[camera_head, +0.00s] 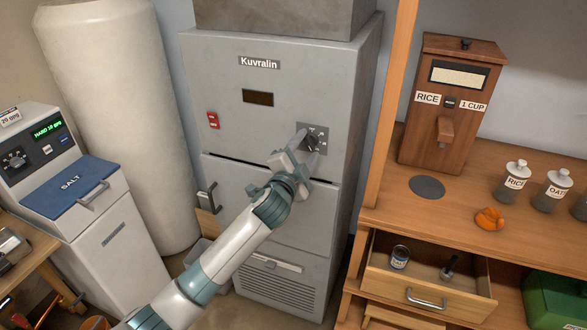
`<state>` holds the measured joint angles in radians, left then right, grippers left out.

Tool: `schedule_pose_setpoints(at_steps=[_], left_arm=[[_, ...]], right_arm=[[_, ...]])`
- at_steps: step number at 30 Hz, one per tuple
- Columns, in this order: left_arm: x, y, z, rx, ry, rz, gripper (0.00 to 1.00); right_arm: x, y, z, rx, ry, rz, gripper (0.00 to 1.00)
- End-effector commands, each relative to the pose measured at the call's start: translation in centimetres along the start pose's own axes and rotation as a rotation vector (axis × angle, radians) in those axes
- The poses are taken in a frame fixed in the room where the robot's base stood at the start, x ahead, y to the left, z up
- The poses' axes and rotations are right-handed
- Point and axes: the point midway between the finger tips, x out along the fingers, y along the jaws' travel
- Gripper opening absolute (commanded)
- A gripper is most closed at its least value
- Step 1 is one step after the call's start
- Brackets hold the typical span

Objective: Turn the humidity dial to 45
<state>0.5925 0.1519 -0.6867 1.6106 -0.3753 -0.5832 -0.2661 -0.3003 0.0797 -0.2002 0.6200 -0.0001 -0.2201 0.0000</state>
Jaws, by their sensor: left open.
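A dark round dial (312,141) sits on a small grey plate on the front of the tall grey Kuvralin cabinet (230,75). My left gripper (308,146) is open, with its fingertips at the dial. One finger overlaps the dial's left side and the other lies to its lower right, so part of the dial is hidden. I cannot tell whether the fingers touch it. The scale marks on the plate are too small to read. A dark display window (258,97) on the cabinet shows no readable number. My right gripper is not in view.
A red switch (213,120) and a door handle (207,197) are on the cabinet's left side. A salt unit (115,245) with another dial stands at left. At right are a wooden rice dispenser (447,110), jars and an open drawer (430,298).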

Motion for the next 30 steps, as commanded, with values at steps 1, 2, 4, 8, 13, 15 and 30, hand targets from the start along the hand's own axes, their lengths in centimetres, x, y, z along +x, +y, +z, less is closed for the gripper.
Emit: schedule_pose_setpoints(at_steps=[1, 2, 4, 8, 13, 15, 30], left_arm=[[-0.3, 0.1, 0.1, 0.0, 0.0, 0.0, 0.51], [-0.5, 0.1, 0.1, 0.0, 0.0, 0.0, 0.51], [-1.0, 0.1, 0.1, 0.0, -0.001, 0.0, 0.51], [-2.4, 0.2, 0.1, -0.001, 0.001, 0.001, 0.51], [-5.1, 0.3, 0.1, -0.001, 0.002, 0.0, 0.51], [-6.3, 0.3, 0.2, 0.0, 0.001, 0.0, 0.51], [-15.0, 0.3, 0.1, 0.0, 0.0, 0.001, 0.51]], right_arm=[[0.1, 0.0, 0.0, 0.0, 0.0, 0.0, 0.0], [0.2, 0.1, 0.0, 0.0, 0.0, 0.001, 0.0], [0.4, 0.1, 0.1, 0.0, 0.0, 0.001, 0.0], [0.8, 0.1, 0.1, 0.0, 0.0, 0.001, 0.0], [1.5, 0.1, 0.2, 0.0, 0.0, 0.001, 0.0], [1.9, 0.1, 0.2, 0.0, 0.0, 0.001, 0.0], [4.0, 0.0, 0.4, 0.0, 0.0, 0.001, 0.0]])
